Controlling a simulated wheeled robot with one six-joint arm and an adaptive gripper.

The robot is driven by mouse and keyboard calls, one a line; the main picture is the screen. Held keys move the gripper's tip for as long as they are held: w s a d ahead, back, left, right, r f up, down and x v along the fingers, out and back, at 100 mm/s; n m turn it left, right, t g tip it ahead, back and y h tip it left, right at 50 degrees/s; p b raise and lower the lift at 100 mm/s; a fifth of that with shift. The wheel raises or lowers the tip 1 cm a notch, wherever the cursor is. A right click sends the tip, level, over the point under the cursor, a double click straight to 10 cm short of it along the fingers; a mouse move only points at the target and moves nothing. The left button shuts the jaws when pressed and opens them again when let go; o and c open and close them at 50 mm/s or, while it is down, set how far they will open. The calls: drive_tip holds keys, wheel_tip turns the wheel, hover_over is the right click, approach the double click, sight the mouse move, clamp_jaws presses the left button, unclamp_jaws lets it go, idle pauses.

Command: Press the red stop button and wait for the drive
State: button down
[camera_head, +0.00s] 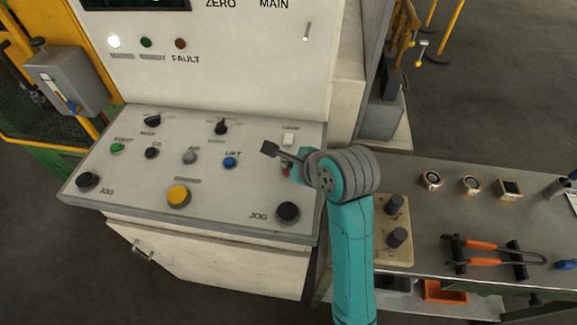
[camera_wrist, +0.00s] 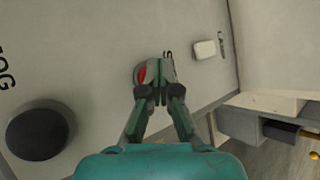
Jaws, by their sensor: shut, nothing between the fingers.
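The red stop button (camera_wrist: 142,75) sits on the sloped white panel (camera_head: 140,185). In the wrist view it is partly covered by my fingertips, with only its left part showing. In the head view just a bit of red shows beside my wrist, and the rest is hidden. My gripper (camera_wrist: 158,88) is shut and empty, its fingertips over the right side of the button. I cannot tell whether the fingertips touch it or whether it is pushed in.
A black jog knob (camera_head: 288,211) stands near the button on the panel. A yellow button (camera_head: 179,195) and a blue button (camera_head: 229,162) lie further left. A white lamp (camera_head: 114,42) glows on the upright face. A workbench (camera_head: 420,215) with gauges and orange-handled tongs stands to the right.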

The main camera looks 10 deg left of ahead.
drive_tip(key=shift+r, duration=0.85)
drive_tip(key=shift+r, duration=2.5)
